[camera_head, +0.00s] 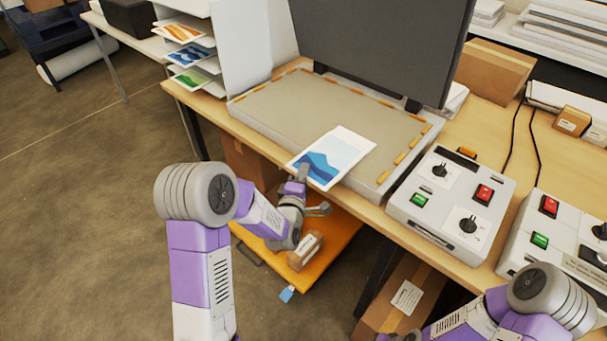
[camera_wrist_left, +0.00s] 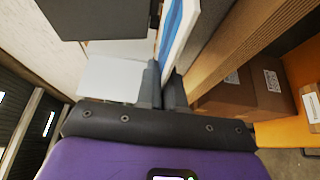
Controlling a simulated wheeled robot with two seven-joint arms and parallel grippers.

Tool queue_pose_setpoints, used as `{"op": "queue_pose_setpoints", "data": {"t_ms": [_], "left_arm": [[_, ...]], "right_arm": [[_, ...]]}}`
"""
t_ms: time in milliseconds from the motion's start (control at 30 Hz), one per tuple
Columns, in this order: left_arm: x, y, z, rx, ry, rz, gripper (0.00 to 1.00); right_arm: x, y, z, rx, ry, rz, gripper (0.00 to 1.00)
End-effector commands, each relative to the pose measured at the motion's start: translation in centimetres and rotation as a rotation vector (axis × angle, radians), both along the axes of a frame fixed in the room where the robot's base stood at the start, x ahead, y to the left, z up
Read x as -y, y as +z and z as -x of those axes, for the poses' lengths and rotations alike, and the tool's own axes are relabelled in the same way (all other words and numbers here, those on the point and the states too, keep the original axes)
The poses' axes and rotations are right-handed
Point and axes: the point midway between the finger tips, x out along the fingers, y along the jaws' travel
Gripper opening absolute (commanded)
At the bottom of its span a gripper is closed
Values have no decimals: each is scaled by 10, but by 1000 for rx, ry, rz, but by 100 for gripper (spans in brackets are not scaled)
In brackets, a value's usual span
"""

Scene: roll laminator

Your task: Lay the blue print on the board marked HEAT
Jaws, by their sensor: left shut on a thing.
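The blue print (camera_head: 332,158), a white sheet with blue wave shapes, is held by its near edge, over the front edge of the flat grey board (camera_head: 300,112) with orange strips along its rim. I cannot read a HEAT mark on it. My left gripper (camera_head: 304,176) is shut on the print at the table's front side. In the left wrist view the print (camera_wrist_left: 180,32) stands edge-on between the fingers (camera_wrist_left: 163,88). I cannot tell whether the print touches the board. My right arm shows at the lower right, but its gripper is out of view.
A dark raised lid (camera_head: 375,45) stands behind the board. Control boxes (camera_head: 452,200) with switches stand to the right. A rack (camera_head: 205,55) holds other prints at the back left. An orange shelf (camera_head: 335,245) and cardboard boxes (camera_head: 405,295) lie below the table.

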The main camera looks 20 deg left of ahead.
Motion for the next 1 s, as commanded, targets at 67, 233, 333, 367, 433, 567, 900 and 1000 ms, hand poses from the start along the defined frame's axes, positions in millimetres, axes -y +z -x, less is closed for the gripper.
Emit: {"op": "queue_pose_setpoints", "data": {"t_ms": [67,233,333,367,433,567,900,1000], "left_arm": [[0,0,0,1,0,0,0],[0,0,0,1,0,0,0],[0,0,0,1,0,0,0],[0,0,0,1,0,0,0],[0,0,0,1,0,0,0],[0,0,0,1,0,0,0],[0,-2,1,2,1,1,0],[0,-2,1,3,1,1,0]], "right_arm": [[0,-1,0,0,0,0,43],[0,0,0,0,0,0,43],[0,0,0,0,0,0,43],[0,0,0,0,0,0,43],[0,0,0,0,0,0,43],[0,-1,0,0,0,0,43],[0,-6,0,0,0,0,43],[0,-8,0,0,0,0,43]]}}
